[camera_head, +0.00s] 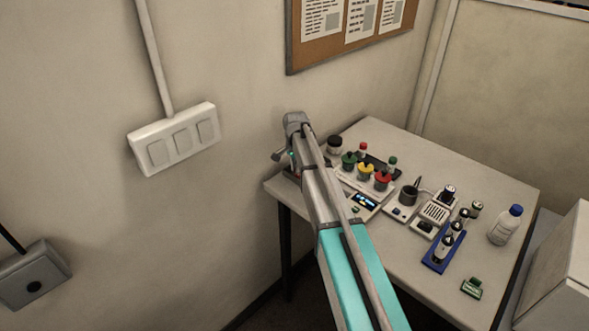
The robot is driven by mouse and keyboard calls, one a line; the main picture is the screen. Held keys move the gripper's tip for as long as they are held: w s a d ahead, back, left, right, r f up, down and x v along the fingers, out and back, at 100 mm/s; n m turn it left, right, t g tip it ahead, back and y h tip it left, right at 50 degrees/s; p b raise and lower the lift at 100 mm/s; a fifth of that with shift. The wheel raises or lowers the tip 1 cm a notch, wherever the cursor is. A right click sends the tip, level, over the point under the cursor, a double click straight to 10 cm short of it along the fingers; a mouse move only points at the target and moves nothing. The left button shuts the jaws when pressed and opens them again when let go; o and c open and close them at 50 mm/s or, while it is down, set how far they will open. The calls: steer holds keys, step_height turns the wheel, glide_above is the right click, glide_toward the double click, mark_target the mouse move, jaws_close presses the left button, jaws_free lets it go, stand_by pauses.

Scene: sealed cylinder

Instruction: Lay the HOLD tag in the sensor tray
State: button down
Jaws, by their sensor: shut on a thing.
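My gripper (289,161) is at the far end of my arm, above the left back edge of the table. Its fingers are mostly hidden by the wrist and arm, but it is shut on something. A small reddish patch shows just below it; I cannot tell whether this is the HOLD tag. No HOLD lettering is readable. A small green tag-like piece (471,288) lies apart at the table's front right. I cannot make out for sure which thing is the sensor tray.
The table (500,185) holds a device with green, yellow and red knobs (366,172), a dark cup (409,194), a blue rack (433,262) with vials, and a blue-capped bottle (505,225). The back right of the table is clear. A wall rises close behind my gripper.

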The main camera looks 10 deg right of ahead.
steer(key=shift+f, duration=0.25)
steer(key=c, duration=1)
jaws_free()
steer(key=shift+r, duration=0.1)
steer(key=shift+c, duration=0.2)
steer(key=shift+r, duration=0.15)
step_height(320, 180, up, 12)
steer(key=p, duration=1.2)
steer(key=s+d+n, duration=0.1)
steer(key=s+n, duration=0.9)
steer(key=s, duration=2)
steer(key=shift+s+d+n, duration=0.15)
steer(key=shift+s+n, duration=0.1)
steer(key=shift+n, duration=0.15)
